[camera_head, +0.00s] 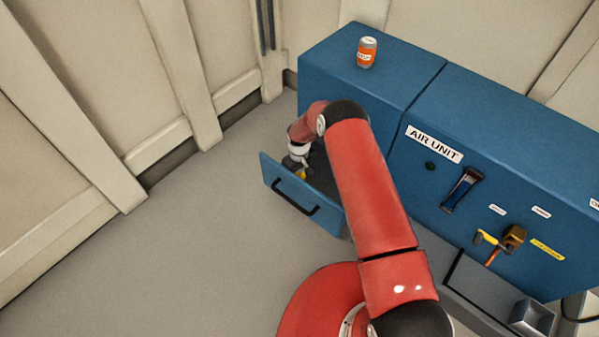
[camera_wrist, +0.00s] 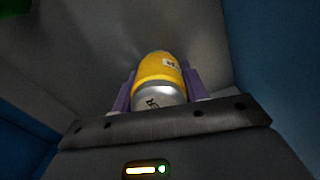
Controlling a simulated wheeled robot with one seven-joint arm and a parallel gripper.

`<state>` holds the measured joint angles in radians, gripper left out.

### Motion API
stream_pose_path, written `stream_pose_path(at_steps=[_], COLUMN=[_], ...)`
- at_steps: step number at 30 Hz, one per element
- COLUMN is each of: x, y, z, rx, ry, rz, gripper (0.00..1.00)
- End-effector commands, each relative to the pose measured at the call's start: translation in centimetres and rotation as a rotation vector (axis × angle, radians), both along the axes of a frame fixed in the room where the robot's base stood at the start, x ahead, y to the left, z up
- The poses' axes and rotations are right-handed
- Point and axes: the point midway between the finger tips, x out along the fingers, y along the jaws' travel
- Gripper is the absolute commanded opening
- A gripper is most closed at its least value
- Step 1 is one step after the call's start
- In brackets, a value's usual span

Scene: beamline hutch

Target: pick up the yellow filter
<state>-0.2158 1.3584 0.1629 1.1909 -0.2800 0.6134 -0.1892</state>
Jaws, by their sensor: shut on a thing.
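The yellow filter (camera_wrist: 160,70) is a rounded cylinder with a yellow upper body, a silvery lower part and a small white label. In the wrist view it sits between the two purple fingers of my gripper (camera_wrist: 159,90), which is shut on it. In the head view my gripper (camera_head: 294,166) reaches down into the open drawer (camera_head: 291,197) of the blue cabinet, and a small bit of the yellow filter (camera_head: 301,174) shows beside it. My arm hides much of the drawer. I cannot tell whether the filter touches the drawer floor.
An orange and silver can (camera_head: 367,53) stands on top of the blue cabinet (camera_head: 325,66). Grey floor (camera_head: 195,255) left of the drawer is clear, up to the panelled walls.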

Motion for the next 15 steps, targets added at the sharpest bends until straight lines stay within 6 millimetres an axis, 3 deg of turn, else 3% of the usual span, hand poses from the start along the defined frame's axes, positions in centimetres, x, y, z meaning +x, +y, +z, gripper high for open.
stream_pose_path(at_steps=[10,15], x=[0.0,0.1], y=[0.0,0.0], z=[0.3,1.7], rx=[0.001,0.0], ry=[-0.001,-0.002], rz=[0.0,0.0], gripper=[0.16,0.16])
